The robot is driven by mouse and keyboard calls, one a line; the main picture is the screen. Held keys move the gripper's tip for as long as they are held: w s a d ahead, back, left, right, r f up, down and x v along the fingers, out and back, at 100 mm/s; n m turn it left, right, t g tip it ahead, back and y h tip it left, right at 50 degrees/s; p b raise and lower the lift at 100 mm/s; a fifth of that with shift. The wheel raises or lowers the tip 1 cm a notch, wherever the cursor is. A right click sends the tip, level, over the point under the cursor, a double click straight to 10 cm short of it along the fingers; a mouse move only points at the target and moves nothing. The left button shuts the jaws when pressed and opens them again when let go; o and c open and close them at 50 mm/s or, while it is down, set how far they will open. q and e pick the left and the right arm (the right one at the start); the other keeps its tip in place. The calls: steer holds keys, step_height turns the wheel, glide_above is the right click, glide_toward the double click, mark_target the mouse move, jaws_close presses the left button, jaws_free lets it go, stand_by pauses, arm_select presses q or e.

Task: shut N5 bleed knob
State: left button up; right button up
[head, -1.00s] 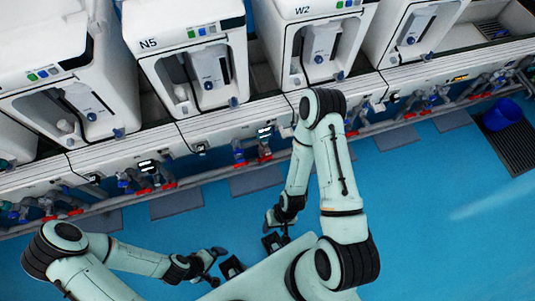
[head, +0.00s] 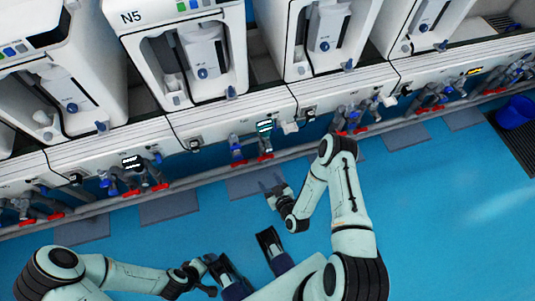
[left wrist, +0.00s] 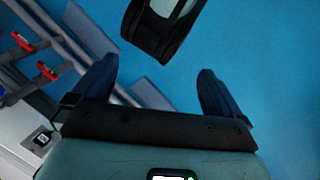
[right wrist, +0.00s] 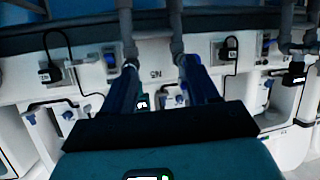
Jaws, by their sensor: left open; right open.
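The N5 machine (head: 205,60) is a white unit, cropped at the top of the head view, with blue knobs on its front. Beneath it, the pipe station (head: 236,150) has blue and red handles and a lit display (head: 265,126). I cannot tell which knob is the bleed knob. My right gripper (head: 271,186) is open and empty over the floor in front of this station. My left gripper (left wrist: 152,78) is open and empty, low over the blue floor.
A white ledge and a long grey pipe (head: 190,181) run along the row. More valve stations (head: 132,180) stand on both sides, with grey floor mats (head: 255,181) below. A blue bucket (head: 516,112) stands far right. The blue floor between is clear.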

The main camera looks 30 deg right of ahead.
steer(key=d+t+h+b, duration=0.3)
steer(key=d+t, duration=0.1)
arm_select(q)
steer(key=w+a+f+t+y+b, duration=0.1)
steer(key=w+a+f+t+b, duration=0.15)
steer(key=w+f, duration=0.45)
arm_select(e)
glide_toward(269, 151)
steer(key=a+x, duration=0.1)
steer(key=x, duration=0.2)
steer(key=shift+h, duration=0.3)
steer(key=x, duration=0.2)
steer(key=b+x, duration=0.1)
steer(key=x, duration=0.2)
steer(key=b+x, duration=0.1)
steer(key=x, duration=0.1)
steer(key=shift+w+d, duration=0.2)
steer(key=shift+d, duration=0.3)
steer(key=shift+w+d+r, duration=0.1)
steer(key=shift+w+d, duration=0.05)
steer(key=shift+w, duration=0.35)
arm_select(q)
steer(key=shift+n+g, duration=0.4)
steer(key=shift+g, duration=0.45)
steer(key=s+f, duration=0.2)
steer(key=s+a+f, duration=0.1)
steer(key=f, duration=0.1)
steer(key=shift+s+a, duration=0.2)
steer(key=shift+s, duration=0.2)
